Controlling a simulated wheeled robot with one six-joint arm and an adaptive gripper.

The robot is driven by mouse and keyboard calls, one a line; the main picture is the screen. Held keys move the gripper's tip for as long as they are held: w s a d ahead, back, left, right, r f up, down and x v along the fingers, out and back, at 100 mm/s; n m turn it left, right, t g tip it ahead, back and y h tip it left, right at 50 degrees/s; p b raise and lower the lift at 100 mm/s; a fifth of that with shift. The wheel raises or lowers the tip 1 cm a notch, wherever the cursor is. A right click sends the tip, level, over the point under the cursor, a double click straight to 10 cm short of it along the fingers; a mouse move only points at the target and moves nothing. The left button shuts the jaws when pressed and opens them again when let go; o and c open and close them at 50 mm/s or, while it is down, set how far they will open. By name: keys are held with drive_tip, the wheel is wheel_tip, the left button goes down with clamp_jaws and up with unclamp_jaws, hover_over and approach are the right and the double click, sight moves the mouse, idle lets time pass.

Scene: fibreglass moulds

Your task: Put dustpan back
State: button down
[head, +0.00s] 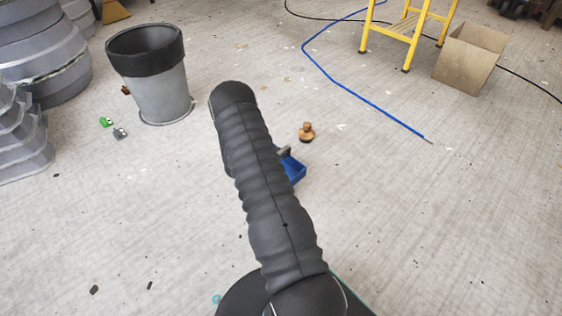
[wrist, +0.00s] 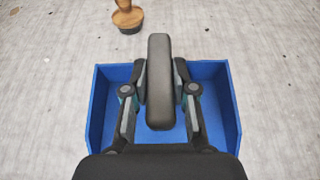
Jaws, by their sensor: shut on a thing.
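The blue dustpan (wrist: 102,100) fills the middle of the wrist view, with its open tray facing up and its dark grey handle (wrist: 159,85) between my fingers. My gripper (wrist: 160,88) is shut on the handle. In the head view the dustpan (head: 295,170) shows only in part, as a blue corner to the right of my arm. My arm hides the rest of it and my gripper there. I cannot tell whether the dustpan touches the floor.
A wooden-handled stamp-like object (head: 307,132) stands on the floor just beyond the dustpan. A grey bin (head: 163,95) stands at the left, near grey stacked moulds (head: 40,50). A blue hose (head: 350,87), cardboard box (head: 470,60) and yellow ladder (head: 405,30) lie beyond. The right floor is mostly clear.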

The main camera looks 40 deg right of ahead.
drive_tip(key=shift+w+d+f, duration=0.3)
drive_tip(key=shift+d+f, duration=0.1)
drive_tip(key=shift+d, duration=0.15)
drive_tip(key=shift+w+d+f, duration=0.25)
drive_tip(key=shift+d+f, duration=0.1)
drive_tip(key=shift+d, duration=0.2)
drive_tip(key=shift+f+b, duration=0.45)
drive_tip(key=shift+f, duration=1.5)
drive_tip(key=shift+f, duration=0.2)
drive_tip(key=c, duration=0.9)
unclamp_jaws()
drive_tip(key=shift+c, duration=0.2)
drive_tip(key=shift+r, duration=0.1)
